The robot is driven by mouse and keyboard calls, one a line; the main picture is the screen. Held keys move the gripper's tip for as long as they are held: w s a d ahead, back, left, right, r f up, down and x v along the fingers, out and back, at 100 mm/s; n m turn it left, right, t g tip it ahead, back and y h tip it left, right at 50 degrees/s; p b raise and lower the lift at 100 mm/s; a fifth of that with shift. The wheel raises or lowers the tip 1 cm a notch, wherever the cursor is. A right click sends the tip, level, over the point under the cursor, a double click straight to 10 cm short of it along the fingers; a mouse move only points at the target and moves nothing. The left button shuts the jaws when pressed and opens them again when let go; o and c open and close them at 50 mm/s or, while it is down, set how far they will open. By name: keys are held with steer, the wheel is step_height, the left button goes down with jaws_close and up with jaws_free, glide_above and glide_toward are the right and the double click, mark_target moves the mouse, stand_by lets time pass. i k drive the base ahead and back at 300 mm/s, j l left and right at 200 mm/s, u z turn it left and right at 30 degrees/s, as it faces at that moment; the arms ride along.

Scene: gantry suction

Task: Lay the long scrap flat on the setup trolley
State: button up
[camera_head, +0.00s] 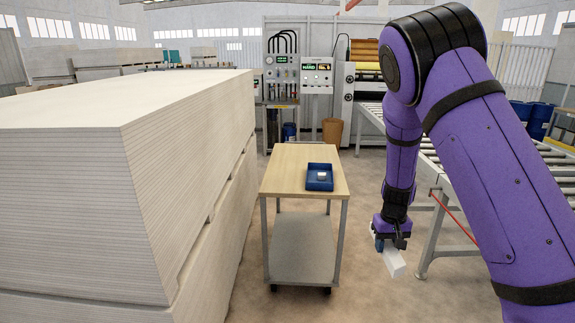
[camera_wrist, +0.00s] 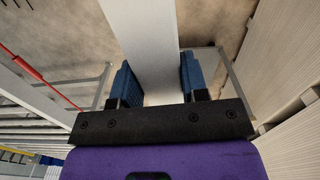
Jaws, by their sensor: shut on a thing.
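The long scrap (camera_head: 393,261) is a pale, straight strip. My gripper (camera_head: 391,238) points down and is shut on it, to the right of the setup trolley and below its top. In the wrist view the scrap (camera_wrist: 143,45) runs between the blue finger pads of my gripper (camera_wrist: 158,82) and on past the top edge of the picture. The setup trolley (camera_head: 286,168) has a light wooden top, grey legs and a lower shelf. The scrap is clear of the trolley top in the head view. The scrap's far end is out of the wrist view.
A tall board stack (camera_head: 75,210) stands close on the left. A roller conveyor (camera_head: 440,178) is on the right, with a red rod (camera_head: 455,218).

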mark_target(299, 169)
steer(key=i+l, duration=0.1)
steer(key=i, duration=1.4)
steer(key=i+u, duration=0.1)
steer(key=i, duration=0.45)
steer(key=i+l+u, duration=0.1)
steer(key=i, duration=0.5)
steer(key=i+l, duration=0.2)
steer(key=i, duration=0.35)
steer(key=j+u, duration=0.05)
